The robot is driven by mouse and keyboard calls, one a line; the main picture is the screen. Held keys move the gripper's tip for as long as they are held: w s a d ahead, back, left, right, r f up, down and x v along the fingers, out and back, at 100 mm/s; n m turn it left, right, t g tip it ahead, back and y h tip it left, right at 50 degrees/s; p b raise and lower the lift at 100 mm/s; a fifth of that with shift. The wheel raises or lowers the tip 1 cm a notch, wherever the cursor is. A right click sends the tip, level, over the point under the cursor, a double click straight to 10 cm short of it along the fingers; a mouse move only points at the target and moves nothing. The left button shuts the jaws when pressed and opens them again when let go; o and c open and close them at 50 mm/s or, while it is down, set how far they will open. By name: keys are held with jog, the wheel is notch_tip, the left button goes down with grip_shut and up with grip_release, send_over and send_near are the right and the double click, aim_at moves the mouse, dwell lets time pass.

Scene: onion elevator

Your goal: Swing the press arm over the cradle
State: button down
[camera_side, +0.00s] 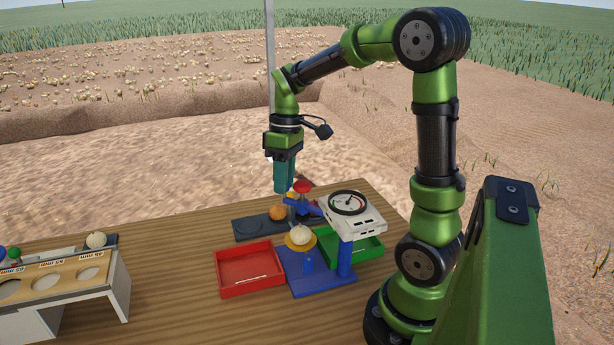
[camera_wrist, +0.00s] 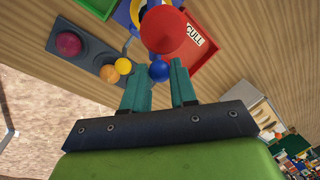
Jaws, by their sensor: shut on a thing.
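The blue press arm (camera_side: 301,206) reaches left from the gauge stand, with a red round knob (camera_side: 302,186) on top. In the side view its outer end lies behind the cradle (camera_side: 300,245), a yellow cup holding a pale onion (camera_side: 301,234). My gripper (camera_side: 286,192) points down at that outer end. In the wrist view the teal fingers of my gripper (camera_wrist: 158,75) close around a blue ball (camera_wrist: 159,71) beside the red knob (camera_wrist: 163,30). The exact finger contact is hard to see.
A red tray (camera_side: 248,283) stands left of the blue base and a green tray (camera_side: 368,250) right. The white gauge box (camera_side: 350,216) stands above the base. A dark grey tray (camera_side: 249,228) holds an orange ball (camera_side: 277,212). A sizing rack (camera_side: 60,280) stands far left; open table lies between.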

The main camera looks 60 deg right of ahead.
jog(key=shift+w+a+n, duration=0.1)
jog(key=shift+a+n, duration=0.5)
jog(key=shift+a, duration=0.3)
jog(key=c, duration=0.9)
grip_release()
jog(key=shift+r, duration=0.1)
jog(key=d+r, duration=0.1)
jog(key=r, duration=0.4)
jog(key=d+r, duration=0.1)
jog(key=r, duration=0.5)
jog(key=d+r, duration=0.1)
jog(key=r, duration=0.4)
jog(key=shift+w+d+r, duration=0.15)
jog(key=shift+w+r, duration=0.1)
jog(key=shift+w, duration=0.05)
